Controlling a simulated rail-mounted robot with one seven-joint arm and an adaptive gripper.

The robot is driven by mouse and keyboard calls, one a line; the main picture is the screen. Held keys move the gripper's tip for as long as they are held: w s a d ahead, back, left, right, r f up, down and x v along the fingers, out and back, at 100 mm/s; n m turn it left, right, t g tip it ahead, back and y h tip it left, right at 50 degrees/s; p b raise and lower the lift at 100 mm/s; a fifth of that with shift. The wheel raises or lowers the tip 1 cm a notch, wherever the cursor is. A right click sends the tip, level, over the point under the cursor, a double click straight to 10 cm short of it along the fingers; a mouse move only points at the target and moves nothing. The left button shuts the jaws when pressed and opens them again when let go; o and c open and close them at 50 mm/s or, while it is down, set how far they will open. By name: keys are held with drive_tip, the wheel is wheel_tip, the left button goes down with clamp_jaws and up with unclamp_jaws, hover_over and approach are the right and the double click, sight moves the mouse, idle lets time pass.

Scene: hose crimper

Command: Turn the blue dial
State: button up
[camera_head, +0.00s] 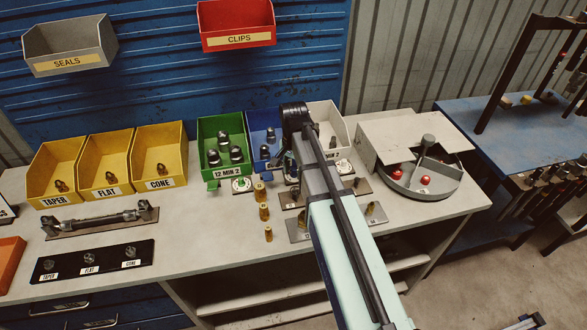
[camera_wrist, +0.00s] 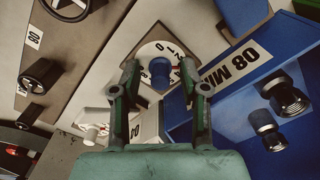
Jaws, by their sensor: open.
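The blue dial (camera_wrist: 160,70) is a small round knob on a white plate with printed numbers (camera_wrist: 150,50), seen in the wrist view. My gripper (camera_wrist: 159,75) is open, with one finger on each side of the dial. The fingertips look close to the knob, but I cannot tell whether they touch it. In the head view my arm reaches over the bench to the front of the blue bin (camera_head: 258,135) and largely hides the dial and the fingers.
The blue bin's wall, labelled 08 MIN (camera_wrist: 235,65), is close to the right finger. A green bin (camera_head: 222,150) and a white bin (camera_head: 328,125) stand either side. Brass fittings (camera_head: 264,212) stand on the bench nearby. A white knob (camera_wrist: 95,130) is at lower left.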

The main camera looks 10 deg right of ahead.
clamp_jaws()
drive_tip(key=shift+n, duration=2.8)
unclamp_jaws()
drive_tip(key=shift+d, duration=0.1)
